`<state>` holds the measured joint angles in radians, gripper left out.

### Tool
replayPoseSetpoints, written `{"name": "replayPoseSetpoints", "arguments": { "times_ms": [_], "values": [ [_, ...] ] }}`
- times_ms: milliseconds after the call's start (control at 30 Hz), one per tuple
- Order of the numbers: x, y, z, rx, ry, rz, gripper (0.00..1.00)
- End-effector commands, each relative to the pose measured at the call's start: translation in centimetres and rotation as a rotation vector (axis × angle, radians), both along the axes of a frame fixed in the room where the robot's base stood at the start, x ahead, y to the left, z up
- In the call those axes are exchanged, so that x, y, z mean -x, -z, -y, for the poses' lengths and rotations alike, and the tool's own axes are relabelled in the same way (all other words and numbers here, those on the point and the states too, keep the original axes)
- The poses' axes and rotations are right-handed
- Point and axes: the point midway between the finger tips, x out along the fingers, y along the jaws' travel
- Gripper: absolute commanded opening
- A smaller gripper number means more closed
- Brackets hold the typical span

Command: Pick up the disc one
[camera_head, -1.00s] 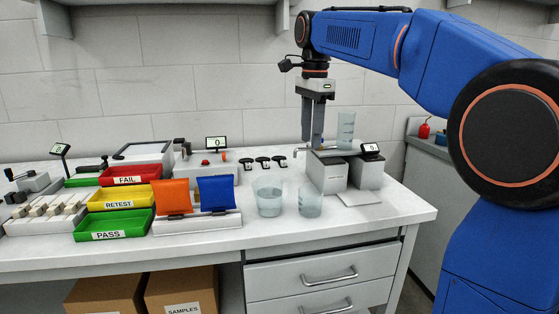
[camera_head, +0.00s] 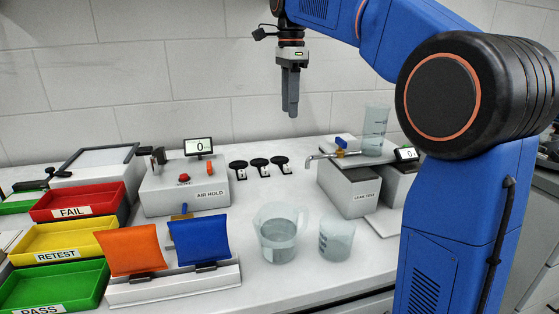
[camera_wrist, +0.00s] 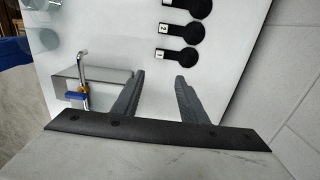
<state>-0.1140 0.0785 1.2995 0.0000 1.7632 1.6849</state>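In the wrist view, the disc tagged 1 (camera_wrist: 181,60) is lowest in the row, nearest the tap. In the head view, disc one (camera_head: 281,161) appears to be the rightmost, though its tag is too small to read there. My gripper (camera_head: 290,113) hangs pointing down, empty, high above the bench near the back wall. In the wrist view its two fingers (camera_wrist: 161,76) are apart with nothing between them, and disc one shows beyond their tips.
The leak-test box (camera_head: 350,188) with its tap (camera_head: 325,156) stands right of the discs. The air-hold box (camera_head: 183,188) stands left. A jug (camera_head: 277,232) and a beaker (camera_head: 337,238) stand in front. Orange and blue pouches (camera_head: 199,242) stand at front left.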

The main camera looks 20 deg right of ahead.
Motion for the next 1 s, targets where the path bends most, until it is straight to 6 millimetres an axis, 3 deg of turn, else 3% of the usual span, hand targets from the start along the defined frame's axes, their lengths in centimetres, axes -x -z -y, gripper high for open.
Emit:
{"name": "replayPoseSetpoints", "arguments": {
  "times_ms": [600, 1000],
  "values": [
    [0.1, 9.9, 0.0, 0.0, 0.0, -0.002, 0.39],
    [0.1, 13.0, -0.1, 0.0, 0.0, -0.002, 0.39]
  ]
}}
